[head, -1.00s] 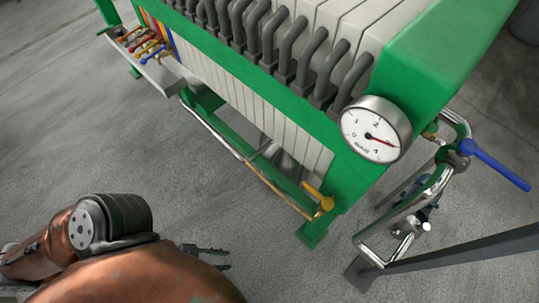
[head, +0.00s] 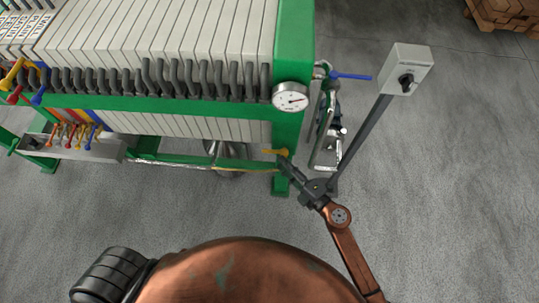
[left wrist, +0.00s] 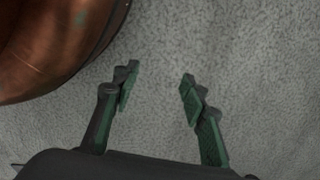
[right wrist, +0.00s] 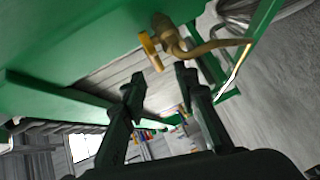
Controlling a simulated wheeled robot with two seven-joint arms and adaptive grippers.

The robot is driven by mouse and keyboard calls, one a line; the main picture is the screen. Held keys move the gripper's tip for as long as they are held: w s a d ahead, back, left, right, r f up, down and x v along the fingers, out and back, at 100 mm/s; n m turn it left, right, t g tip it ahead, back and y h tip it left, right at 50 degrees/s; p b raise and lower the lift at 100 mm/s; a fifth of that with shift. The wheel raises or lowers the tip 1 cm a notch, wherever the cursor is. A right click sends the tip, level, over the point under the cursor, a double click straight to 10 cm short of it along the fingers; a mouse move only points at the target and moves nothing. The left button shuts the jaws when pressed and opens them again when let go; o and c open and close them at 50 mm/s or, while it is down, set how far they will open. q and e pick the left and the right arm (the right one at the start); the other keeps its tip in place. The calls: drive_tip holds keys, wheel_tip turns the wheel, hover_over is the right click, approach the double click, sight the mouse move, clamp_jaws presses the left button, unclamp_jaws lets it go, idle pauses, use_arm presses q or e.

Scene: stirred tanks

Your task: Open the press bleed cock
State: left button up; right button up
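A small brass cock with a yellow handle (head: 275,152) sits low on the green press frame, below the gauge. It looks like the bleed cock. In the right wrist view its yellow handle (right wrist: 150,50) and brass body (right wrist: 174,45) lie just beyond my fingertips, with a brass pipe running right. My right gripper (right wrist: 158,80) is open and empty, close to the handle; I see no clear contact. In the head view this gripper (head: 285,165) overlaps the handle's right end. My left gripper (left wrist: 158,76) is open and empty above bare floor.
The press's round gauge (head: 291,97) is above the cock. A blue lever (head: 350,76) on piping and a grey switch box (head: 408,68) on a slanted post stand to the right. A trough (head: 75,148) with coloured taps is at left. Front floor is clear.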

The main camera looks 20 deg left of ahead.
sight(270, 151)
use_arm(q)
drive_tip(key=shift+w+d+r+b, duration=0.3)
drive_tip(key=shift+w+r+b, duration=0.1)
drive_tip(key=shift+r, duration=0.45)
drive_tip(key=shift+w+d+r+b, duration=0.3)
drive_tip(key=shift+w+d+r, duration=0.1)
drive_tip(key=shift+r, duration=0.45)
drive_tip(key=shift+w+d+r+b, duration=0.25)
drive_tip(key=shift+w+r+b, duration=0.15)
drive_tip(key=shift+r, duration=0.45)
use_arm(e)
drive_tip(key=shift+n, duration=0.3)
drive_tip(key=shift+r+x, duration=0.15)
drive_tip(key=shift+x, duration=1.95)
drive_tip(key=shift+r+x, duration=0.1)
drive_tip(key=shift+x, duration=1.95)
clamp_jaws()
drive_tip(key=shift+d, duration=0.1)
